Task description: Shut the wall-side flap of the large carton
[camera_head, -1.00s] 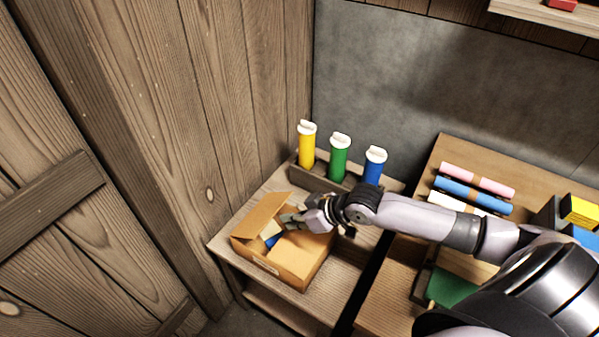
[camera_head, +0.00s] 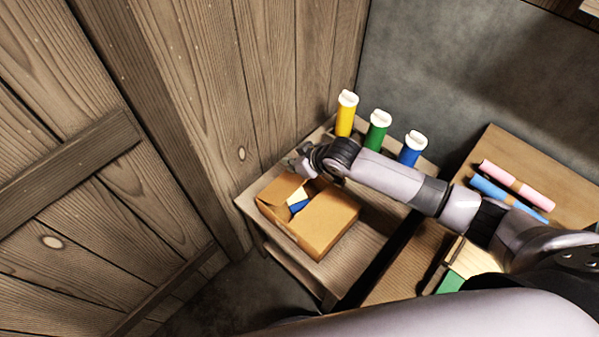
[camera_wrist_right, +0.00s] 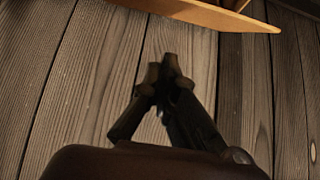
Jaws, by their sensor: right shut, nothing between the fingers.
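The large carton (camera_head: 325,236) stands on the small wooden table near the plank wall. Its right-hand top panel lies flat. Its wall-side flap (camera_head: 277,191) stands tilted up at the left, leaving a gap in which something blue and something pale (camera_head: 299,201) show. My right gripper (camera_head: 298,166) is just behind the wall-side flap, near the wall, shut and empty. In the right wrist view the closed fingertips (camera_wrist_right: 168,68) point at wall planks, and a tan cardboard edge (camera_wrist_right: 215,14) crosses the top, apart from them. Touching between gripper and flap cannot be told. My left gripper is not in view.
Yellow (camera_head: 346,114), green (camera_head: 377,131) and blue (camera_head: 412,148) tubes with white caps stand in a holder behind my right forearm. The plank wall (camera_head: 240,100) is close on the left. A second table (camera_head: 490,155) with pink and blue rolls stands right.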

